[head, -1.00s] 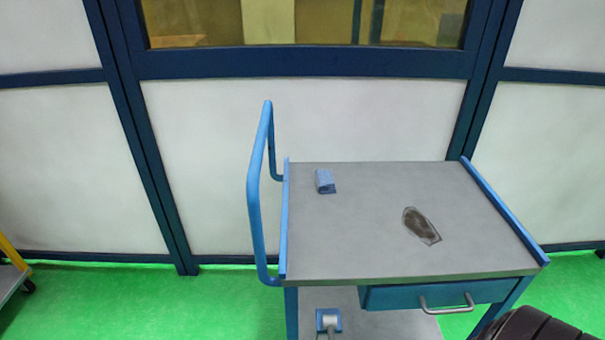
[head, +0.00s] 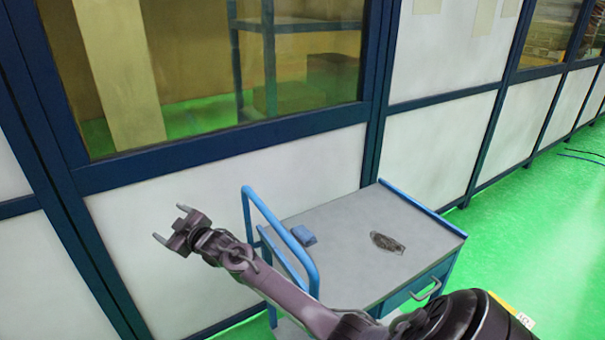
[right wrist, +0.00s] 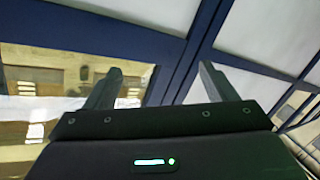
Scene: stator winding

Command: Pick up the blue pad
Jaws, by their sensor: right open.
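The blue pad (head: 304,235) lies on the grey top of the cart (head: 340,216), near the blue handle at its left. My right gripper (head: 167,224) is open and empty. In the head view it is to the left of the cart and its handle, in front of the white wall panel, well apart from the pad. In the right wrist view the two fingers of my right gripper (right wrist: 158,88) stand apart, with only wall frames and windows beyond them. The pad does not show there. My left gripper is not in view.
A dark, flat patch or object (head: 387,243) lies on the cart top, right of the pad. The blue tube handle (head: 284,238) rises at the cart's left edge. Windowed wall panels (head: 232,190) stand behind. Green floor (head: 525,220) is open at the right.

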